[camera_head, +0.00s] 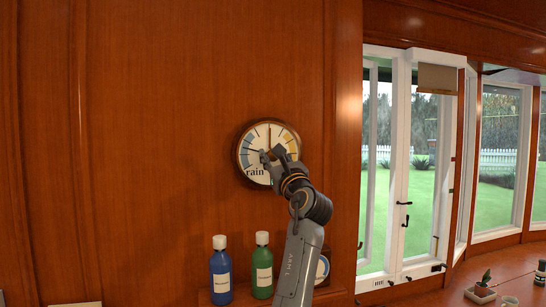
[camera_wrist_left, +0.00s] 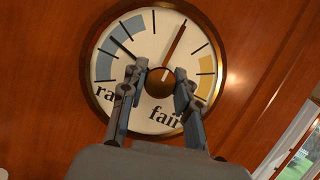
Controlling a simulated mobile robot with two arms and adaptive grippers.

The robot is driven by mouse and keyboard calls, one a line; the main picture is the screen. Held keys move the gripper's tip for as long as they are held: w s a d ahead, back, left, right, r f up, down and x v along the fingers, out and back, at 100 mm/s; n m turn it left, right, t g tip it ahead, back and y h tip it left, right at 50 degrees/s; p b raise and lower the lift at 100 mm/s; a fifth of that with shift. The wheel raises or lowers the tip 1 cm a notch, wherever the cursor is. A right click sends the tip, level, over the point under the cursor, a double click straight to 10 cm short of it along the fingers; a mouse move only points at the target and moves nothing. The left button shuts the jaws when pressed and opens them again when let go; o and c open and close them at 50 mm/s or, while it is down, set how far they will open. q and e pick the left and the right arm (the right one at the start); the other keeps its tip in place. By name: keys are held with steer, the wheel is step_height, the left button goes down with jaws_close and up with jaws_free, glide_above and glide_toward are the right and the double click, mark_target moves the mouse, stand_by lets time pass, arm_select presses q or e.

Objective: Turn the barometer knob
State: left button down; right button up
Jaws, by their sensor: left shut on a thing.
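The barometer (camera_head: 258,136) hangs on the wood-panelled wall, round with a brown rim and a white face. Its face shows "rain" in the head view; the left wrist view shows the dial (camera_wrist_left: 150,45) with "fair" and part of another word. A dark needle points to the upper left and a brown needle to the upper right. The round brown knob (camera_wrist_left: 159,83) is at the dial's centre. My left gripper (camera_head: 272,158) is in front of the dial, its fingers (camera_wrist_left: 160,86) shut on the knob from both sides. My right gripper is not in view.
A blue bottle (camera_head: 221,275) and a green bottle (camera_head: 262,270) stand on a ledge below the barometer, close to my left arm. A round blue-and-white item is partly hidden behind the arm. White-framed glass doors (camera_head: 403,165) are to the right.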

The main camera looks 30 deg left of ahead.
arm_select(q)
steer(key=shift+n, duration=0.4)
steer(key=n+g, duration=0.2)
steer(key=n, duration=0.1)
steer(key=shift+r+n+y, duration=0.1)
steer(key=shift+n+y, duration=0.2)
steer(key=shift+y, duration=0.1)
steer(key=n+g+p, duration=0.1)
steer(key=n, duration=0.1)
steer(key=n+g, duration=0.1)
steer(key=n, duration=0.1)
steer(key=shift+n+g+p, duration=0.3)
steer(key=shift+n+p, duration=0.05)
steer(key=shift+n, duration=0.05)
steer(key=n+g+p, duration=0.1)
steer(key=n, duration=0.2)
steer(key=n+g+p, duration=0.1)
steer(key=n, duration=0.2)
steer(key=shift+r+h+p, duration=0.1)
steer(key=shift+h+p, duration=0.2)
steer(key=shift+n+g+h+p, duration=0.55)
steer(key=shift+n+p, duration=0.25)
steer(key=shift+n, duration=1.2)
steer(key=shift+f, duration=0.2)
